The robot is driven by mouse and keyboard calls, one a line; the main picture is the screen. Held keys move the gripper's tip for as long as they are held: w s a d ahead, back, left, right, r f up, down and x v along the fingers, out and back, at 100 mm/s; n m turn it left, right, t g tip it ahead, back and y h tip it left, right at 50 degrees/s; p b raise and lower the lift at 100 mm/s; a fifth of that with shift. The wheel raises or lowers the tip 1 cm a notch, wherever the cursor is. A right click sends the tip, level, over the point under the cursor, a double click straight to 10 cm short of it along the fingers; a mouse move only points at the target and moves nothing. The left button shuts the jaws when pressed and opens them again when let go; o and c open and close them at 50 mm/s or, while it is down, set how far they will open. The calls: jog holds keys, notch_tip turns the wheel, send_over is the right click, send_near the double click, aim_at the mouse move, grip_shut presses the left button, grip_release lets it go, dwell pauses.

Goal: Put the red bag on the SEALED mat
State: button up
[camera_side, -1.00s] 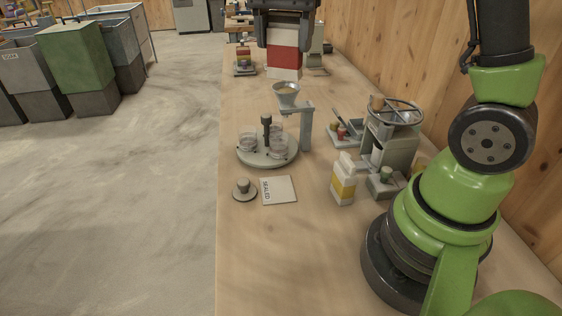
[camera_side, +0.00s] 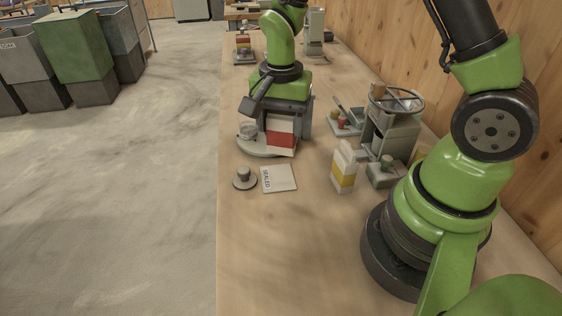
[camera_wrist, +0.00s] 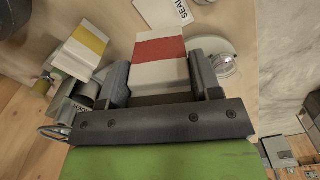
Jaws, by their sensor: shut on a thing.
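The red bag (camera_side: 281,139), white with a red band, is held in my gripper (camera_side: 278,117). In the wrist view my gripper (camera_wrist: 158,66) has one finger on each side of the bag (camera_wrist: 160,48). The SEALED mat (camera_side: 280,178) is a pale square with lettering, flat on the bench. In the side view the bag is just above the mat in the picture, in front of the turntable (camera_side: 258,148); its exact height is unclear. The mat (camera_wrist: 163,12) shows at the top edge of the wrist view, beyond the bag's far end. Nothing lies on it.
A small round weight on a dish (camera_side: 244,177) stands left of the mat. A yellow-banded white bag (camera_side: 344,168) stands to the right, near a machine with a handwheel (camera_side: 390,120). The near bench is clear.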

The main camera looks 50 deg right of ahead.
aim_at(281, 152)
jog(key=shift+f, duration=3.55)
jog(key=shift+f, duration=0.15)
jog(key=o, duration=1)
jog(key=shift+o, duration=0.2)
